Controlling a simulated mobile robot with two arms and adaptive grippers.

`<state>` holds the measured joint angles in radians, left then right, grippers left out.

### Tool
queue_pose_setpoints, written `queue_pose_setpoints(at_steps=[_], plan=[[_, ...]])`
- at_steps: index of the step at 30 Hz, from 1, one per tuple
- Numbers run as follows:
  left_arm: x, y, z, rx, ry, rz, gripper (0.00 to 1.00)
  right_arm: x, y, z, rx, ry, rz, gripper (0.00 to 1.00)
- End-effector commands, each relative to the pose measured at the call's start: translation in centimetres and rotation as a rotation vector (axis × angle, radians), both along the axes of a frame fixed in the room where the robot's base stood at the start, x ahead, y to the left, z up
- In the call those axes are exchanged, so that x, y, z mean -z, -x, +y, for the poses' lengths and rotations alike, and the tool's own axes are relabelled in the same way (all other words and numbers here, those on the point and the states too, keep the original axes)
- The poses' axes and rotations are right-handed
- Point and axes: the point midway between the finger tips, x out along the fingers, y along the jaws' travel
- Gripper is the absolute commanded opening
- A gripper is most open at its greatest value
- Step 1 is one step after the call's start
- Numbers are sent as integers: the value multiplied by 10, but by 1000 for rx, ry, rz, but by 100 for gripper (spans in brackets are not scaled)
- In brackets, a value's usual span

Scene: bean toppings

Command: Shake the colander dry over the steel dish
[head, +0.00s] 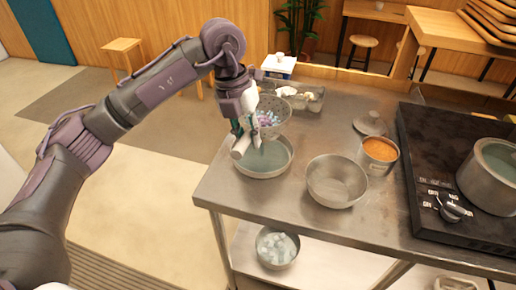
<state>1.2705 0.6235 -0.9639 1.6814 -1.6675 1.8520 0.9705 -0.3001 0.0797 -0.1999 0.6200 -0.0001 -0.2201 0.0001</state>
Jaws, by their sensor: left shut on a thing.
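The colander (278,108) is a grey perforated bowl with pale and purple pieces in it. It is held tilted above the back of the steel dish (263,172), a shallow round dish near the table's left edge. My left gripper (243,140) is shut on the colander at its left side. The gripper hides part of the colander and of the dish's rim. The dish looks to hold a greenish liquid. My right gripper does not show.
An empty steel bowl (337,183) stands right of the dish. Behind it are a container of orange food (379,152) and a lid (370,123). A black stove (450,170) with a pot (490,177) fills the right. A tray (308,99) lies behind the colander.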

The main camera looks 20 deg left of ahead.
Motion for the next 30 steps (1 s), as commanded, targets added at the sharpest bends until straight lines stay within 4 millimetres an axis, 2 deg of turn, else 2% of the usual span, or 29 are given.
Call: queue_pose_setpoints(at_steps=[2,3,5,6,8,9,11,12,14,15,18,30], plan=[[34,2,1,-1,-4,14,0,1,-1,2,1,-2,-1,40],[39,1,0,-2,-2,6,0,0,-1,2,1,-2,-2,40],[1,-2,-1,-1,3,-14,0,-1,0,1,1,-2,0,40],[-4,-1,0,0,1,-7,0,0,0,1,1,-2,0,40],[33,2,1,-2,-4,13,0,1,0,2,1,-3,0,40],[39,1,0,-2,-2,5,0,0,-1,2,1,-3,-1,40],[1,-2,-1,-1,3,-14,0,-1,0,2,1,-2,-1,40],[-4,-1,0,0,1,-7,0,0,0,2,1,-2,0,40],[33,2,1,-2,-4,13,0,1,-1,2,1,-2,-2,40],[41,1,0,-2,-2,7,0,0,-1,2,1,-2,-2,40],[34,-1,0,-2,0,-3,0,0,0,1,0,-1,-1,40],[35,0,0,-1,-1,-1,0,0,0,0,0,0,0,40]])
